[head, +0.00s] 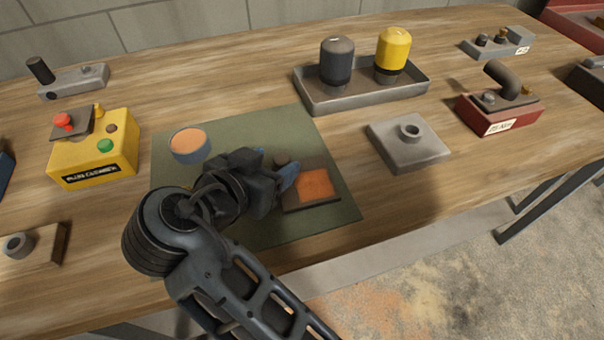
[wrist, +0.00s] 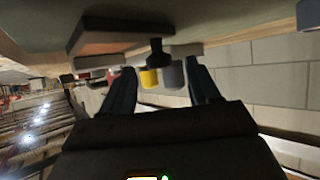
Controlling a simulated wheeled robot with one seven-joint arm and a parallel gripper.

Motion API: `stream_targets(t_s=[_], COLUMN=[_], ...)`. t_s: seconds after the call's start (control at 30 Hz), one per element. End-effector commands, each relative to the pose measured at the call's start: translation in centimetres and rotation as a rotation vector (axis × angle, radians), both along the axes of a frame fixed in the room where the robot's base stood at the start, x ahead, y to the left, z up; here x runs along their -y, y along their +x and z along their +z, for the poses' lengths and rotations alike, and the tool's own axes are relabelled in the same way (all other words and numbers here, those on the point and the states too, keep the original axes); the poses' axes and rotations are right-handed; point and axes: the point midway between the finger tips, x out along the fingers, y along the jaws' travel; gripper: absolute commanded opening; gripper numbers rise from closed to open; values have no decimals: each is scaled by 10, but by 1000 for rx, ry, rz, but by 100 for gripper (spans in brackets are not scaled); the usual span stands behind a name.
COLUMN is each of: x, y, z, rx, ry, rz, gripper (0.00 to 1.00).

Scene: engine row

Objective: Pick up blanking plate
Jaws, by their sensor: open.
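A dark brown square plate with an orange top patch (head: 316,185) lies on the green mat (head: 235,125); I take it for the blanking plate. A dark round knob (head: 281,158) shows at its far left edge. My gripper (head: 287,172) is low over the mat at the plate's left side, its blue fingers apart. In the wrist view, which is upside down, the plate (wrist: 108,35) is close and the black knob (wrist: 157,52) shows between the open fingers (wrist: 161,80). Whether the fingers touch anything I cannot tell; my wrist hides part of the plate's left side.
A blue cup-like piece with an orange top (head: 189,145) stands on the mat. A grey tray (head: 370,95) holds a black and a yellow cylinder. A grey plate with a hollow stub (head: 408,145) is to the right. A yellow button box (head: 92,150) is left.

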Motion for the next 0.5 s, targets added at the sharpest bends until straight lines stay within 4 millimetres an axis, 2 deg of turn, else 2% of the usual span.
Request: stream_targets(t_s=[0.13,0.4,0.5], x=[7,8,8], y=[12,15,15], z=[-7,-9,-9], rx=[1,1,1], ry=[-1,0,0], rz=[-1,0,0], gripper=[61,61,52])
